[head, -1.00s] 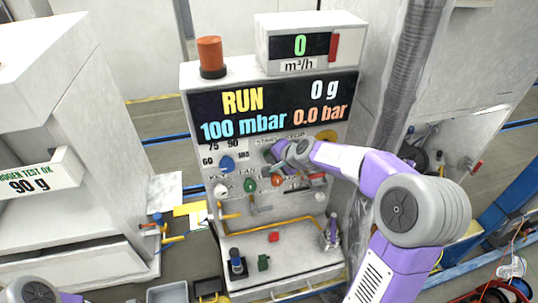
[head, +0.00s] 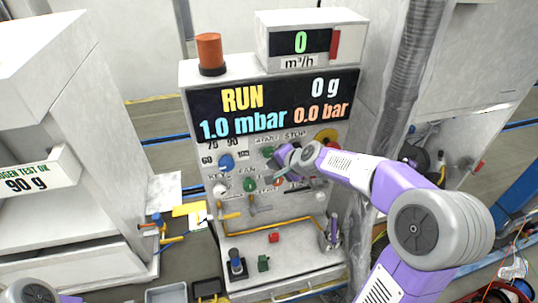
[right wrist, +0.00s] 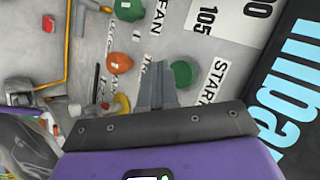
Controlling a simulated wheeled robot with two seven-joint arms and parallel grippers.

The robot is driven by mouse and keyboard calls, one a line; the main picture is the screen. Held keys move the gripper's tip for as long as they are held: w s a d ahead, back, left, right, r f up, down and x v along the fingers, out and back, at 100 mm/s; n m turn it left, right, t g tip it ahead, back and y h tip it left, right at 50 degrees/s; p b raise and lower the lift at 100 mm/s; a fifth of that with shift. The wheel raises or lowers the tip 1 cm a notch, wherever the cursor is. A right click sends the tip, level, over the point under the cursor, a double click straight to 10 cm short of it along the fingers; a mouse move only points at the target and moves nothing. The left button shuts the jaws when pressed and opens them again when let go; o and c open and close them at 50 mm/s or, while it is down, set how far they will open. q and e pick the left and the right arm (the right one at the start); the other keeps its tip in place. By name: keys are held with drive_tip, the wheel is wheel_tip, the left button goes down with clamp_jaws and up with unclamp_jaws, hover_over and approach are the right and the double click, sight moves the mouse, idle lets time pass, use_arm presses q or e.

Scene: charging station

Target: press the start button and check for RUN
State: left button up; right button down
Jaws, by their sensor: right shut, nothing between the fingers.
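The grey panel's display (head: 268,105) reads "RUN" in yellow, "0 g", "1.0 mbar" and "0.0 bar". The green start button (head: 267,152) lies below it, next to my right gripper (head: 279,163). In the right wrist view the green button (right wrist: 181,73) sits beside the START label (right wrist: 215,80). My right gripper (right wrist: 155,70) is shut and empty, its fingertips just beside the button; I cannot tell whether they touch it. My left gripper is not in view.
A green knob (head: 249,185), a blue knob (head: 227,162) and small handles crowd the panel around my right gripper. An orange beacon (head: 210,53) and a flow meter reading 0 (head: 300,42) stand on top. A grey hose (head: 402,85) hangs at the right.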

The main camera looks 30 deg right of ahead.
drive_tip(key=s, duration=0.2)
drive_tip(key=s+a+b, duration=0.1)
drive_tip(key=shift+s, duration=0.35)
drive_tip(key=shift+f, duration=0.1)
idle(0.5)
drive_tip(key=s+a+f+n+g+b, duration=0.1)
drive_tip(key=a+f+n+g, duration=0.15)
drive_tip(key=f, duration=0.65)
drive_tip(key=s+a+f+n+g+y+b, duration=0.15)
drive_tip(key=a+f, duration=0.25)
drive_tip(key=f, duration=0.5)
drive_tip(key=s+a+f+n+g+h+b, duration=0.1)
drive_tip(key=s+a+f, duration=0.15)
drive_tip(key=f, duration=0.75)
drive_tip(key=s+a+f+n+g+y+b, duration=0.1)
drive_tip(key=s+a+f+n+g, duration=0.1)
drive_tip(key=s+a+f, duration=0.3)
drive_tip(key=s+a+f+n+g+y+b, duration=0.1)
drive_tip(key=s+a+f+n, duration=0.3)
drive_tip(key=s+f, duration=0.6)
drive_tip(key=shift+s+a+f+g+b, duration=0.2)
drive_tip(key=shift+a+f+g+b, duration=0.3)
drive_tip(key=shift+a+f, duration=0.3)
drive_tip(key=shift+r, duration=0.1)
